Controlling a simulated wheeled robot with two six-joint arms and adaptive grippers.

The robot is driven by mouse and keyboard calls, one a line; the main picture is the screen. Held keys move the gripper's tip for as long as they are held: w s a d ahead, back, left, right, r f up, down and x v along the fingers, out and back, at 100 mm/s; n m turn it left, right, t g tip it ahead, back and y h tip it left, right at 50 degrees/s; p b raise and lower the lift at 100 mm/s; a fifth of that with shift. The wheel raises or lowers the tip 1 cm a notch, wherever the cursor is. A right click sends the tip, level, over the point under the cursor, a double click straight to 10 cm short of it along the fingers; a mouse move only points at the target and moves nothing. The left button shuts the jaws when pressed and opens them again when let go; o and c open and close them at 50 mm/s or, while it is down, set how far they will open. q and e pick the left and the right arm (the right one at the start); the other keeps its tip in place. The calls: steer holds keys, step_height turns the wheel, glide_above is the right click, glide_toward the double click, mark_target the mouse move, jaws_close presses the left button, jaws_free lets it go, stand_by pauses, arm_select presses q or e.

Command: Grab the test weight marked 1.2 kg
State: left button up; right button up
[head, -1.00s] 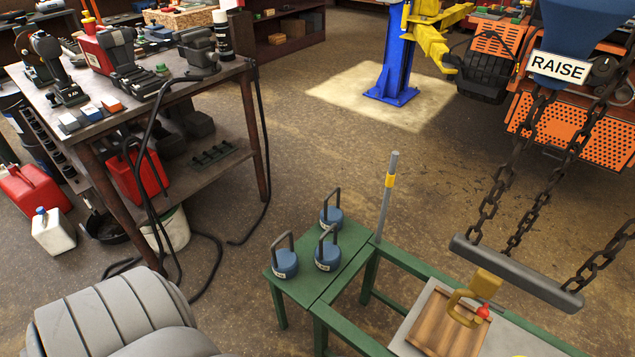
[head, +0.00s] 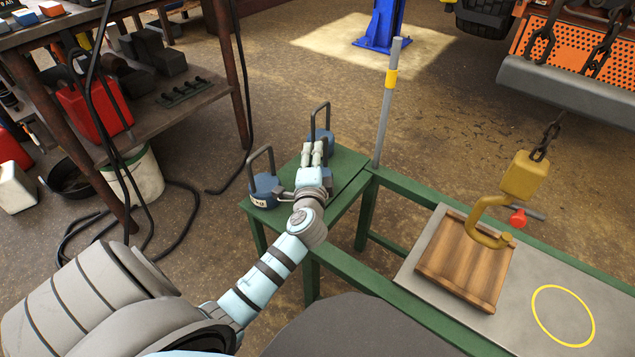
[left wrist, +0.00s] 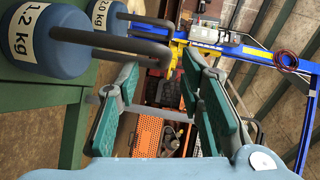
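The weight marked 1.2 kg (left wrist: 62,38) is a blue cylinder with a dark bar handle, at the upper left of the left wrist view. A blue weight marked 2.0 kg (left wrist: 106,16) stands beyond it. In the head view, a blue weight (head: 265,190) with an unreadable label stands at the left of the small green table and another (head: 322,138) at the back. My left gripper (head: 314,155) covers the spot between and in front of them. In the left wrist view its fingers (left wrist: 162,82) are spread, with the 1.2 kg handle near the fingertips. My right gripper is out of view.
A grey post (head: 388,105) with a yellow band rises beside the small green table (head: 345,168). A workbench (head: 60,25) stands at the left.

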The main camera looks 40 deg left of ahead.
arm_select(q)
steer(key=b+x, duration=0.2)
steer(key=x, duration=0.3)
steer(key=shift+a+r, duration=0.1)
steer(key=shift+r, duration=0.05)
steer(key=shift+w+a, duration=0.15)
steer(key=shift+w, duration=0.1)
steer(key=shift+r, duration=0.1)
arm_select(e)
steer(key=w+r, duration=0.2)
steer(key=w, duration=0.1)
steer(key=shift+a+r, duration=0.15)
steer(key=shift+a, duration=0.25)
arm_select(q)
jaws_close()
